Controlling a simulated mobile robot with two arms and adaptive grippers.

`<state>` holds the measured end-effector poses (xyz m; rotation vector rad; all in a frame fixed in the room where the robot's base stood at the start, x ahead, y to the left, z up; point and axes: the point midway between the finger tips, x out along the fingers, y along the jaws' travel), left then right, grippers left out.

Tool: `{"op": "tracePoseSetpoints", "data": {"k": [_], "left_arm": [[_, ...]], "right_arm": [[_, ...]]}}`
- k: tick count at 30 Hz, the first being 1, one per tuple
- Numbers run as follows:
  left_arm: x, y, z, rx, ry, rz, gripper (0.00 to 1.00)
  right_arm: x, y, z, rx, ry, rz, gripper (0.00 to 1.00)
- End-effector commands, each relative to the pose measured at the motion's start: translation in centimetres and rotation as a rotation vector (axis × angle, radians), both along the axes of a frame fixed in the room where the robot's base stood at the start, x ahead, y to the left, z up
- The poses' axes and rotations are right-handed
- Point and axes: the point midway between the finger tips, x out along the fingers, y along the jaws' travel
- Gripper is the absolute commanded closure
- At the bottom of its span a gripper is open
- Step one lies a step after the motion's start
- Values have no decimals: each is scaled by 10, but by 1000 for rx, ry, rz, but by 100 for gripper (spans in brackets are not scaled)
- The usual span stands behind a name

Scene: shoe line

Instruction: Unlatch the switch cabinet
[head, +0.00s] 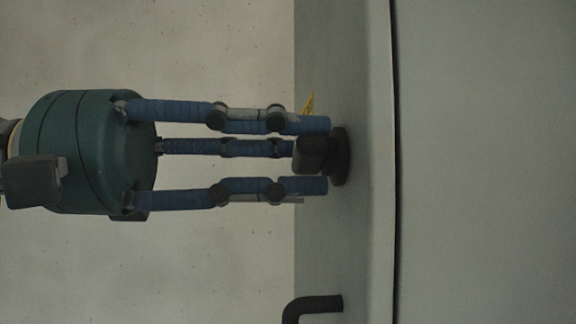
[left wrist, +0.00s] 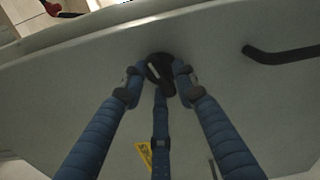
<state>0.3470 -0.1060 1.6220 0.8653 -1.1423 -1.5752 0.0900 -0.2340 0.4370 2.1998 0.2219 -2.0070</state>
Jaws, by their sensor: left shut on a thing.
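The switch cabinet (head: 480,160) is a grey box that fills the right of the head view; its panel also fills much of the left wrist view (left wrist: 90,90). A black round-based knob (head: 341,156) sticks out from the cabinet's side; it also shows in the left wrist view (left wrist: 160,70). My left gripper (head: 312,155) comes in from the left with its blue fingers around the knob and is shut on it. The fingers partly hide the knob. My right gripper is in neither view.
A black bent handle (head: 312,303) sticks out from the same panel, apart from the gripper; it also shows in the left wrist view (left wrist: 280,54). A yellow label (head: 308,103) is partly hidden behind a finger. A plain pale surface lies behind my gripper.

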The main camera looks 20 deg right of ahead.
Motion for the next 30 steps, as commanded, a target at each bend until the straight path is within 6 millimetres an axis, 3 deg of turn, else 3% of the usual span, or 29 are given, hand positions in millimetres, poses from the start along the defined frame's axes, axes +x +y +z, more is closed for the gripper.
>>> {"op": "tracePoseSetpoints", "data": {"k": [13,30], "left_arm": [[0,2,7,-90,-256,5,98],[0,3,9,-108,-315,6,98]], "right_arm": [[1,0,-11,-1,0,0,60],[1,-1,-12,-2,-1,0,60]]}}
